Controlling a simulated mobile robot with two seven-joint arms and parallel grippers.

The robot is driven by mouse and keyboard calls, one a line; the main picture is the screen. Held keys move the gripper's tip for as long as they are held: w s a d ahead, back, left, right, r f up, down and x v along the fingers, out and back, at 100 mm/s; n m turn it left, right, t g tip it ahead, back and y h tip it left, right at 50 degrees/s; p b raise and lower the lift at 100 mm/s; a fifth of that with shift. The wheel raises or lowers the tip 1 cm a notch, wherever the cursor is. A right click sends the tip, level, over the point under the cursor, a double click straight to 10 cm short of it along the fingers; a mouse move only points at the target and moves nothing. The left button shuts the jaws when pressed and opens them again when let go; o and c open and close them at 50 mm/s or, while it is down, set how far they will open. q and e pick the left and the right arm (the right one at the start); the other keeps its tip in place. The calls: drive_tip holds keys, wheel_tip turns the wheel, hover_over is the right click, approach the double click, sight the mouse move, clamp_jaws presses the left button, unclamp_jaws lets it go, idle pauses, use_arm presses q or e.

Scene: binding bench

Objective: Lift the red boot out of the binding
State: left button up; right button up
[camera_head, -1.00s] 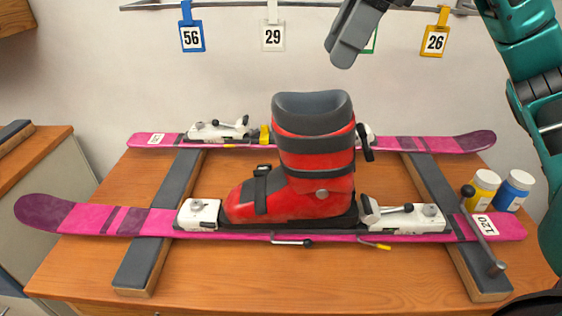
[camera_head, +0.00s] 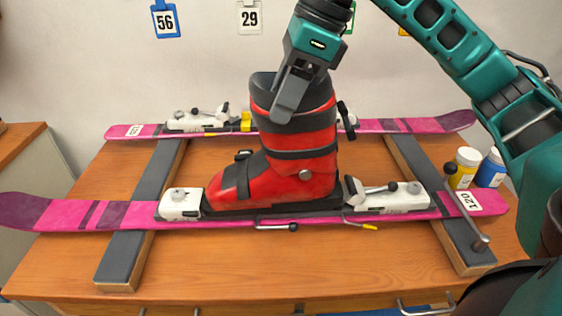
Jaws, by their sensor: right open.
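The red boot (camera_head: 300,170) with a grey cuff stands upright, toe to the left, in the binding on the near pink ski (camera_head: 110,213). The white toe piece (camera_head: 181,203) is at its toe and the white heel piece (camera_head: 390,195) is behind its heel. My right gripper (camera_head: 290,97) is open and points down at the boot's cuff from above. One finger shows in front of the cuff; the other is hidden, and I cannot tell whether it touches. My left gripper is not in view.
A second pink ski (camera_head: 395,125) lies behind on the same grey-topped supports (camera_head: 125,245). A yellow-labelled bottle (camera_head: 463,167) and a blue one (camera_head: 490,169) stand at the right. Numbered tags hang on the wall. The bench (camera_head: 290,262) is clear in front.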

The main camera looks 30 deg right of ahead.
drive_tip(key=shift+a+f, duration=0.15)
drive_tip(key=shift+f, duration=0.1)
drive_tip(key=shift+c, duration=0.4)
clamp_jaws()
idle(0.8)
drive_tip(key=shift+r, duration=0.1)
